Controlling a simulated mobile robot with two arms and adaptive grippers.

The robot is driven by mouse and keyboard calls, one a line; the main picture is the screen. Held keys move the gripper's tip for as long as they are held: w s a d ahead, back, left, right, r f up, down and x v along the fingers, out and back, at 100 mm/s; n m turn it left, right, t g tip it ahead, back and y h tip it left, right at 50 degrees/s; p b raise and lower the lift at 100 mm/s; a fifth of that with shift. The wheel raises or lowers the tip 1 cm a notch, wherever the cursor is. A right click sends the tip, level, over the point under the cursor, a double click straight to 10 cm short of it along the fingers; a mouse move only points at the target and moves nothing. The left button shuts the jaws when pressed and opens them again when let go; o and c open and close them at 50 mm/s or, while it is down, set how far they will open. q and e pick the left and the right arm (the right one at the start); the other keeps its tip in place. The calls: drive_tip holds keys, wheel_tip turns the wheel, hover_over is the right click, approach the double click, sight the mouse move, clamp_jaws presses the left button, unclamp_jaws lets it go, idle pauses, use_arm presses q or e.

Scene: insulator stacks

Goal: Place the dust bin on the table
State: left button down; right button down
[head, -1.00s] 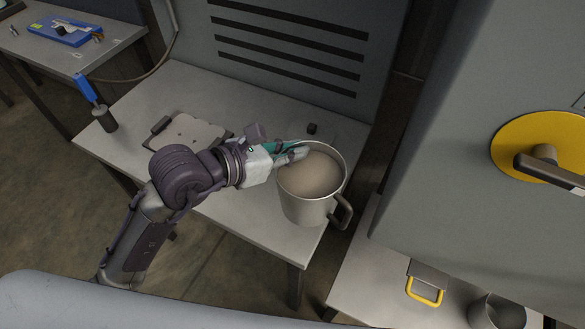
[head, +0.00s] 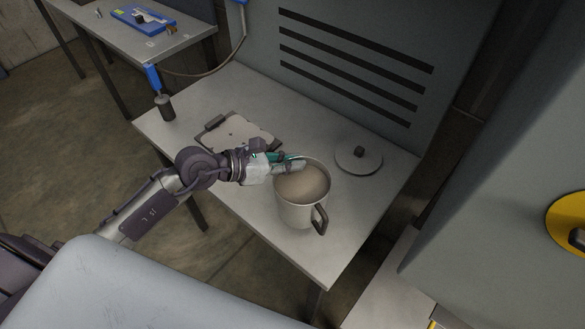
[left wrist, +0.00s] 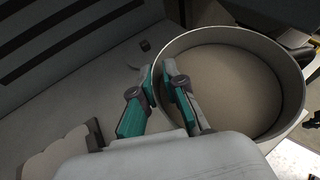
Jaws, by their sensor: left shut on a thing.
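The dust bin (head: 302,207) is a grey metal round vessel with a side handle, filled with beige matter. It is upright over the front right part of the grey table (head: 235,205); I cannot tell whether its base touches the top. My left gripper (head: 293,166) is shut on the left part of its rim. In the left wrist view the bin (left wrist: 290,85) fills the right side, and the fingers (left wrist: 161,75) straddle its wall, one inside and one outside. My right gripper is not in view.
A round lid with a dark knob (head: 358,160) lies behind and right of the bin. A pale plate with a dark block (head: 238,132) lies to the left. A dark cylinder (head: 165,107) stands at the left edge. A slotted grey cabinet (head: 340,50) rises behind.

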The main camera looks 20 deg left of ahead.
sight(292, 177)
use_arm(q)
drive_tip(key=shift+f, duration=1.35)
drive_tip(key=c, duration=1.2)
unclamp_jaws()
drive_tip(key=shift+f, duration=0.15)
drive_tip(key=b+v, duration=0.2)
drive_tip(key=v, duration=1)
